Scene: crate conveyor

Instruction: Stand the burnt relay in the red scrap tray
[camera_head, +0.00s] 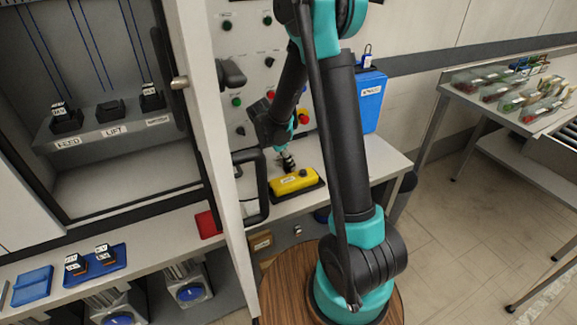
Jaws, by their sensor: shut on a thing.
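My gripper (286,160) hangs fingers down above the bench, just over a yellow box. It is shut on a small dark thing with pale marks, too small and covered to identify surely as the burnt relay. A red tray (208,223), apparently the scrap tray, lies on the bench to the left of my gripper, partly hidden by the open cabinet door. In the cabinet, dark relays with white labels stand in the left socket (66,119), marked FEED, and the right socket (152,97). The middle socket (110,110), marked LIFT, shows only a low black base.
The open cabinet door (222,130) stands between the cabinet and my gripper. The yellow box (295,181) sits in a dark holder. A blue tray (95,262) holds two orange-and-black relays. A blue bin (368,102) stands behind my arm. A side table with clear packs is at right.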

